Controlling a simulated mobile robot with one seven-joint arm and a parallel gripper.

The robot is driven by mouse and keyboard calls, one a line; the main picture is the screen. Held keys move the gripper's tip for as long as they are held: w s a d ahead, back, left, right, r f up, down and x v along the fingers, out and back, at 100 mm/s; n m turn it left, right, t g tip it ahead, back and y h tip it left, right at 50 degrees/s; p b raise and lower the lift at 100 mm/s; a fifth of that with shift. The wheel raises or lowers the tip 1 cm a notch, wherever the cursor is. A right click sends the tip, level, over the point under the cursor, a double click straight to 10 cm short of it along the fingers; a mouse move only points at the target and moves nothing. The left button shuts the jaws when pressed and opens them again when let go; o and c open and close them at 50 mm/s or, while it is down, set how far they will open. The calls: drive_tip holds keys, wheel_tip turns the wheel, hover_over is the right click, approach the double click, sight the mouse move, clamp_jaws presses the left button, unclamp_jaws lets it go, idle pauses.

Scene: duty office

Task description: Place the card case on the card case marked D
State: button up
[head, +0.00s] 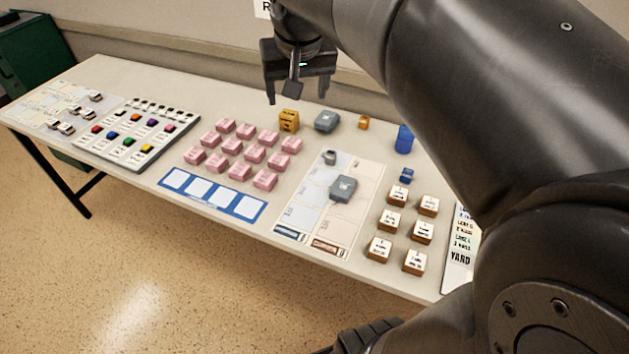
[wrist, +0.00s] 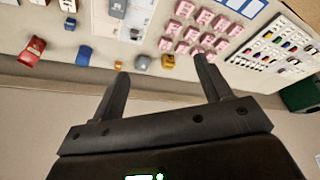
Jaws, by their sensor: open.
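Two grey cases look alike, and I take them for the card cases. One grey case (head: 326,121) stands at the back of the table, beside an ochre box; it also shows in the wrist view (wrist: 143,62). The other grey case (head: 343,188) lies on the printed sheet and has a small pale label on top; its letter is too small to read. It shows at the top of the wrist view (wrist: 117,8). My gripper (head: 297,86) is open and empty, raised above the table's back edge. In the wrist view its fingers (wrist: 161,68) are well apart, touching nothing.
The ochre box (head: 289,120), small orange block (head: 363,122) and blue cup (head: 403,138) stand near the back grey case. Several pink blocks (head: 244,145) lie left, several white-topped boxes (head: 390,221) right. A red object (wrist: 33,50) shows in the wrist view.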

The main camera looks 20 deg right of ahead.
drive_tip(key=s+a+f+n, duration=0.1)
drive_tip(key=s+f, duration=0.3)
drive_tip(key=s, duration=0.4)
drive_tip(key=s+a+f+t, duration=0.1)
drive_tip(key=s+f, duration=0.4)
drive_tip(key=s, duration=0.3)
drive_tip(key=shift+s+f+n+y, duration=0.15)
drive_tip(key=shift+f+n+y, duration=0.1)
drive_tip(key=shift+n+y, duration=0.15)
